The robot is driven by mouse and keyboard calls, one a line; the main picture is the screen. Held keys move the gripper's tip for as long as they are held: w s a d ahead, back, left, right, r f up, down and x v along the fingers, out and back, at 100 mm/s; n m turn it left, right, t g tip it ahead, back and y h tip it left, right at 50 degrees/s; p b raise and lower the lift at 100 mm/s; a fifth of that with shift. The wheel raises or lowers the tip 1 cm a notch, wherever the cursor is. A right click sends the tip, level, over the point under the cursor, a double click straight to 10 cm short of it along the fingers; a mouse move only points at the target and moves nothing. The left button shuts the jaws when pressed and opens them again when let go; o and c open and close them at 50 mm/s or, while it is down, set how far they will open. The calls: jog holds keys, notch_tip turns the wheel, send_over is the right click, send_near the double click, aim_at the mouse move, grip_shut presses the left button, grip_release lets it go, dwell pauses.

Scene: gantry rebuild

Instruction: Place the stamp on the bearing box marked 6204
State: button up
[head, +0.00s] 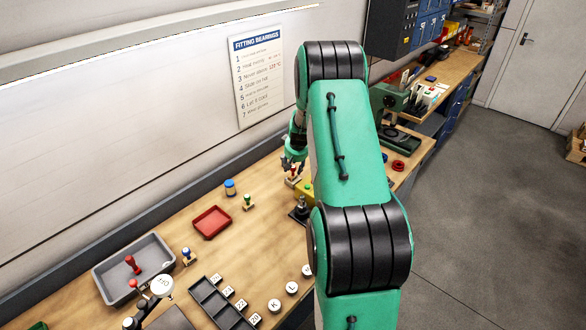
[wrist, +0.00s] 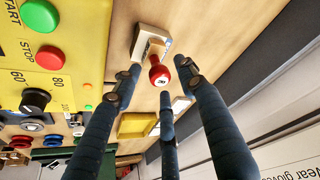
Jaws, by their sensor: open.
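A stamp with a red knob handle (wrist: 158,74) shows in the wrist view, with a pale wooden base (wrist: 150,38) that has a small blue mark at its edge. I cannot tell whether the pale block is all stamp or partly a box beneath. My gripper (wrist: 160,84) is open, its dark fingers spread around the red knob with gaps visible. In the head view my gripper (head: 291,164) is just above a small pale and red thing (head: 293,181), beside the yellow panel. No marking 6204 is readable in either view.
A yellow control panel (wrist: 50,60) with buttons is close on the left in the wrist view. In the head view a red tray (head: 212,222), a green-handled stamp (head: 248,202), a blue-handled one (head: 188,256) and a grey tray (head: 148,262) stand on the bench. A wall is behind.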

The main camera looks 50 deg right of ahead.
jog(key=v, duration=1)
jog(key=shift+r, duration=0.25)
jog(key=shift+a, duration=0.1)
dwell(0.3)
jog(key=s+a+r+n, duration=0.1)
jog(key=s+a+r, duration=0.1)
jog(key=a+r, duration=0.75)
jog(key=s+a+r+n+t+y, duration=0.15)
jog(key=a+r, duration=0.45)
jog(key=a, duration=0.6)
jog(key=s+a+r, duration=0.2)
jog(key=a+r, duration=0.5)
jog(key=a, duration=0.4)
jog(key=s+a+r+n+y, duration=0.1)
jog(key=s+a+r+n, duration=0.2)
jog(key=s+a, duration=1.7)
jog(key=s+r, duration=0.1)
jog(key=s, duration=0.3)
jog(key=shift+a, duration=0.3)
jog(key=shift+s, duration=0.15)
